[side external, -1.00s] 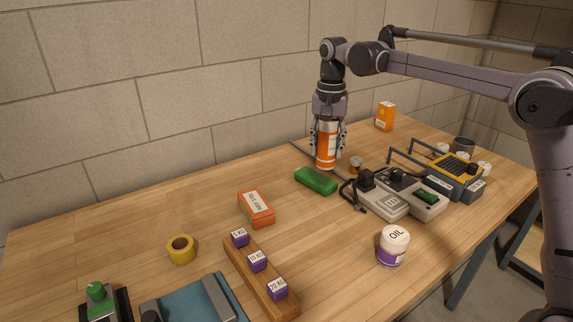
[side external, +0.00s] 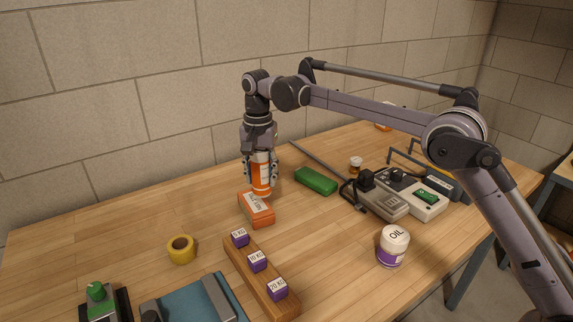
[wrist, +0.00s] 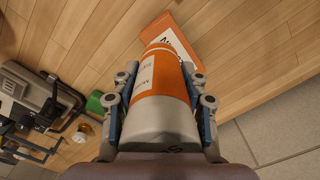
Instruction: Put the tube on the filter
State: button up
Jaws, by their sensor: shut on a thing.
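The orange tube with a white label (side external: 261,187) is upright in my gripper (side external: 260,177), which is shut on its sides. The filter is the flat orange box with a white label (side external: 257,209), lying on the bench. The tube's lower end overlaps the filter's far edge in the side view; I cannot tell whether they touch. In the wrist view the tube (wrist: 165,75) fills the space between the fingers of my gripper (wrist: 162,88). The filter (wrist: 174,38) shows beyond the tube's far end, partly hidden by it.
A wooden bar with purple weights (side external: 238,254) lies in front of the filter, and a yellow tape roll (side external: 181,250) to its left. A green block (side external: 316,181), grey devices (side external: 385,199) and the oil jar (side external: 393,246) are to the right.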

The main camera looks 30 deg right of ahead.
aim_at(259, 189)
jog(key=shift+w+a+f, duration=0.1)
jog(key=shift+a+f, duration=0.25)
jog(key=shift+f, duration=1.9)
jog(key=o, duration=1.3)
jog(key=shift+f, duration=0.15)
jog(key=shift+o, duration=0.2)
